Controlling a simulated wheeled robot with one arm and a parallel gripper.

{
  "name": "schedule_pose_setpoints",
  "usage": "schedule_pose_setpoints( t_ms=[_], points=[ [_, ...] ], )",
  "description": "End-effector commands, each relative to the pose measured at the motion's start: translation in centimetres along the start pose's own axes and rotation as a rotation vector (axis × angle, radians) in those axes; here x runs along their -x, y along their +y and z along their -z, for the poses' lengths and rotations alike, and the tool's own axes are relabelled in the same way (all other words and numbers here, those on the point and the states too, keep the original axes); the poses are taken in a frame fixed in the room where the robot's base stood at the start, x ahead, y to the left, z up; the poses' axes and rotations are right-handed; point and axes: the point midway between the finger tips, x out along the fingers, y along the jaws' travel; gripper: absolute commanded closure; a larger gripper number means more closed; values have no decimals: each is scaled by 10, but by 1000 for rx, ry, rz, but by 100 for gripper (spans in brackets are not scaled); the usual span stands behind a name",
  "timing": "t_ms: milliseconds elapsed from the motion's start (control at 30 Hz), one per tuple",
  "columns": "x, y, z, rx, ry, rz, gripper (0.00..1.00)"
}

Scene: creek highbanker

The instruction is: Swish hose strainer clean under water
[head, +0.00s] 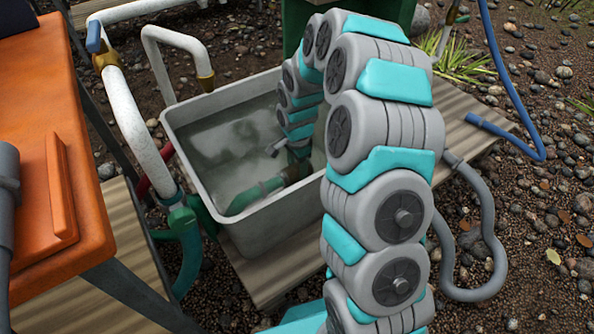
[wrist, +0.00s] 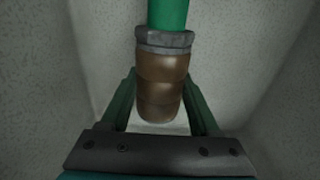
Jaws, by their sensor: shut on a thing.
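The hose strainer (wrist: 160,98) is a brownish, rounded cylinder with a grey collar (wrist: 164,40) where it meets a green hose (wrist: 168,13). In the wrist view, my gripper (wrist: 161,78) has one dark green finger on each side of the strainer and is shut on it. In the head view, my arm bends down into a pale grey tub (head: 185,112) of cloudy water (head: 228,142). The green hose (head: 254,195) lies under the water and runs to my gripper. The strainer itself is hard to make out there. Whether dirt clings to it cannot be told.
An orange table (head: 40,130) stands at the left. White pipes (head: 130,115) and a teal hose (head: 188,250) are beside the tub. The tub sits on a corrugated board (head: 255,270).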

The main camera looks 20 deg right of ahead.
Motion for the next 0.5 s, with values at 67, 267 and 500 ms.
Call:
schedule_pose_setpoints(
  t_ms=[67, 267, 500],
  points=[
    [0, 0, 0, 0, 0, 0, 100],
    [2, -5, -4, 0, 0, 1, 100],
    [6, -16, -16, 0, 0, 1, 100]
  ],
)
